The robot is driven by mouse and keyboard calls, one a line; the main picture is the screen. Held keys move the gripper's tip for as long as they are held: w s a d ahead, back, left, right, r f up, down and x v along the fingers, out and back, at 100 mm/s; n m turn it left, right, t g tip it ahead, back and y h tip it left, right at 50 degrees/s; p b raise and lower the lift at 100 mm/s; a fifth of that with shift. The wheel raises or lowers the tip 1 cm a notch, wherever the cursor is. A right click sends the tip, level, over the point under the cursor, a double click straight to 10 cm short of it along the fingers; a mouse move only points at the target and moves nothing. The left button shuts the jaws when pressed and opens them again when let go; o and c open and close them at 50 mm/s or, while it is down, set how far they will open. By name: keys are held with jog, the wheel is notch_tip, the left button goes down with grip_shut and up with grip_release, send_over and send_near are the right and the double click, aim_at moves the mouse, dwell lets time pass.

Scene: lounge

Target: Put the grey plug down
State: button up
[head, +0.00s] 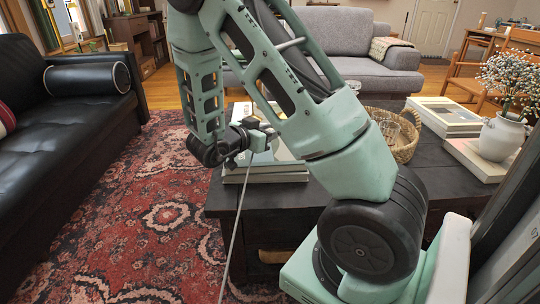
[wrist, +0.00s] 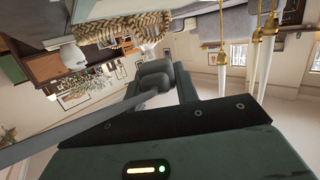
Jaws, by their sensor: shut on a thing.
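My gripper (head: 259,134) is above the left end of the dark coffee table, near a stack of books. In the wrist view, my gripper (wrist: 158,76) is shut on the grey plug (wrist: 153,82), which sits between the fingers. A thick grey cable (wrist: 75,132) runs from the plug to the lower left. In the head view, the same cable (head: 236,225) hangs down past the table's left edge toward the rug. The plug itself is too small and too hidden by my gripper to make out clearly there.
The coffee table (head: 285,200) carries a stack of books (head: 275,172), a woven basket (head: 408,146) with glasses, more books (head: 447,115) and a white vase (head: 500,137) of flowers. A black sofa (head: 60,135) stands left and a grey sofa (head: 335,45) behind. The patterned rug (head: 150,215) is clear.

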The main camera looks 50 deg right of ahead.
aim_at(269, 157)
jog(key=shift+f+b, duration=0.85)
jog(key=shift+f, duration=2.1)
jog(key=shift+f, duration=0.2)
jog(key=o, duration=1.1)
jog(key=shift+c, duration=0.2)
jog(key=shift+f+b, duration=0.2)
jog(key=shift+b, duration=0.35)
